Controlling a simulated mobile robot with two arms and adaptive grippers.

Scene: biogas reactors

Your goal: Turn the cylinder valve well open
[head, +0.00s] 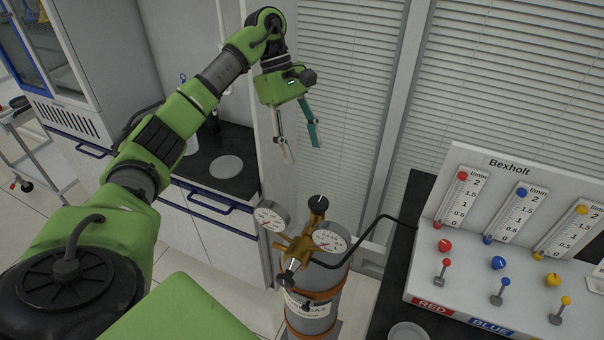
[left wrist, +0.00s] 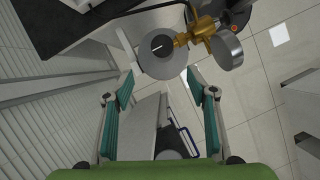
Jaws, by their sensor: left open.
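The cylinder valve's black knob (head: 318,204) sits on top of the grey gas cylinder (head: 312,308), which stands upright with orange bands. A brass regulator (head: 297,248) with two round gauges is fitted to it. The left wrist view shows the knob (left wrist: 161,45) from above, with a white mark, beyond the fingertips. My left gripper (head: 303,153) is open and empty, pointing down, above the knob and apart from it. In the left wrist view its two teal-padded fingers (left wrist: 159,86) are spread wide. My right gripper is not in view.
A black hose (head: 376,232) runs from the regulator towards the Bexholt flow panel (head: 505,225) on the right. A dark worktop (head: 225,160) with a round grey plate lies left. A window with blinds (head: 345,100) stands behind the cylinder.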

